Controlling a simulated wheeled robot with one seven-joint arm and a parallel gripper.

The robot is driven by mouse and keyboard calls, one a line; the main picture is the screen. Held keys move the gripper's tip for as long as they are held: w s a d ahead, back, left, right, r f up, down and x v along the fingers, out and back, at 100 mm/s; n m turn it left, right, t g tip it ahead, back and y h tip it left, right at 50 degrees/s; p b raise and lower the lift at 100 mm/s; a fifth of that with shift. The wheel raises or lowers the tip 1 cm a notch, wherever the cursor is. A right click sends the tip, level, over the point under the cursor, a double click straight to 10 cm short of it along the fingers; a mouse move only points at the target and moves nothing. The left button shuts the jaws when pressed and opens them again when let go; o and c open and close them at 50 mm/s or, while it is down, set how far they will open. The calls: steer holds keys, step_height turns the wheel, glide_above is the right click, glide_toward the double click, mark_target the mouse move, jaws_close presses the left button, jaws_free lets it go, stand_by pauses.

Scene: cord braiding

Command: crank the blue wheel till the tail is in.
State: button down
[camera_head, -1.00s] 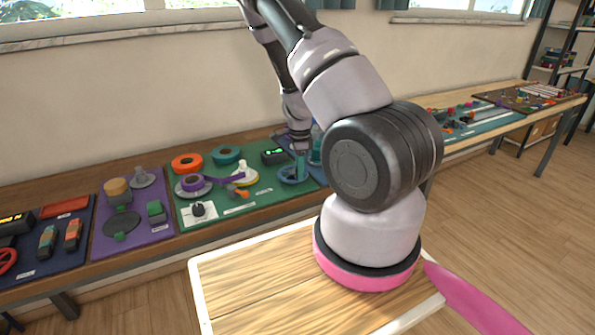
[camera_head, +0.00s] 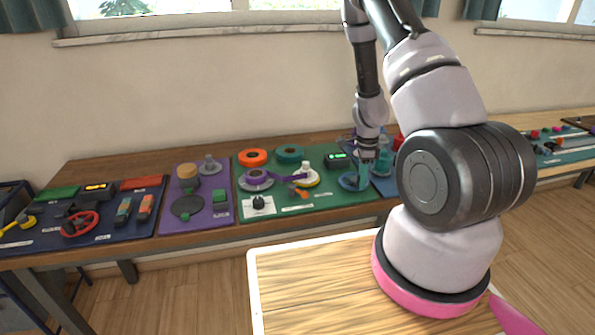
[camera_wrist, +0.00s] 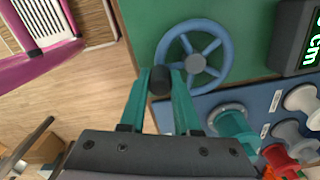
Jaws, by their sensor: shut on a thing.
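The blue wheel (camera_wrist: 228,57) shows spoked with a grey hub in the wrist view, at the right end of the green board. In the head view the blue wheel (camera_head: 350,183) is small and partly behind my gripper. My gripper (camera_wrist: 160,78), with teal fingers, is shut on the wheel's dark knob (camera_wrist: 160,84) at the rim's lower left. In the head view my gripper (camera_head: 366,162) points down at the wheel. A purple cord (camera_head: 281,177) runs from the purple spool (camera_head: 256,179) to a white and yellow round piece (camera_head: 306,177). I cannot make out a tail end.
A display reading in cm (camera_wrist: 308,45) stands right of the wheel. A blue board (camera_wrist: 262,105) with several spools (camera_wrist: 233,124) lies beside the green board (camera_head: 325,195). A purple board (camera_head: 196,215) lies farther left on the bench. Floor shows left of the wheel in the wrist view.

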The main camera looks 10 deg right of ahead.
steer(key=shift+a, duration=0.75)
steer(key=w+a, duration=0.2)
steer(key=w, duration=0.1)
steer(key=w+a, duration=0.1)
steer(key=w, duration=0.1)
steer(key=shift+a, duration=0.25)
steer(key=w, duration=0.1)
steer(key=w+d, duration=0.2)
steer(key=shift+w, duration=0.35)
steer(key=d, duration=0.1)
steer(key=w+d, duration=0.1)
steer(key=d, duration=0.1)
steer(key=shift+d, duration=0.1)
steer(key=d, duration=0.1)
steer(key=s+d, duration=0.2)
steer(key=shift+d, duration=0.35)
steer(key=s, duration=0.1)
steer(key=s+d, duration=0.1)
steer(key=s, duration=0.1)
steer(key=shift+s, duration=0.1)
steer(key=s+a, duration=0.3)
steer(key=s, duration=0.1)
steer(key=shift+s+a, duration=0.25)
steer(key=shift+a, duration=0.15)
steer(key=shift+s+a+f, duration=0.1)
steer(key=shift+a, duration=0.45)
